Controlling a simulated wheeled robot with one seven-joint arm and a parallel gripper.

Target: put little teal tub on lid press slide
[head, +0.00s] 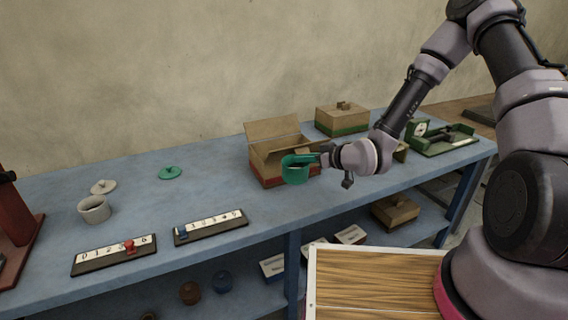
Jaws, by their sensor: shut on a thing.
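The little teal tub (294,172) is held up by my gripper (314,160) in front of the open cardboard box, above the blue table. My gripper is shut on the tub's right side. The tub looks open at the top and roughly upright. A red machine (18,222), partly cut off at the left edge, may be the lid press; its slide cannot be made out. A teal lid (170,173) with a knob lies on the table to the left of the tub.
An open cardboard box (274,152) stands right behind the tub. A white cup (95,209), a pale lid (103,187) and two numbered strips (115,255) (211,226) lie at left. A closed box (342,119) and a green device (443,138) stand farther right. The table's middle is clear.

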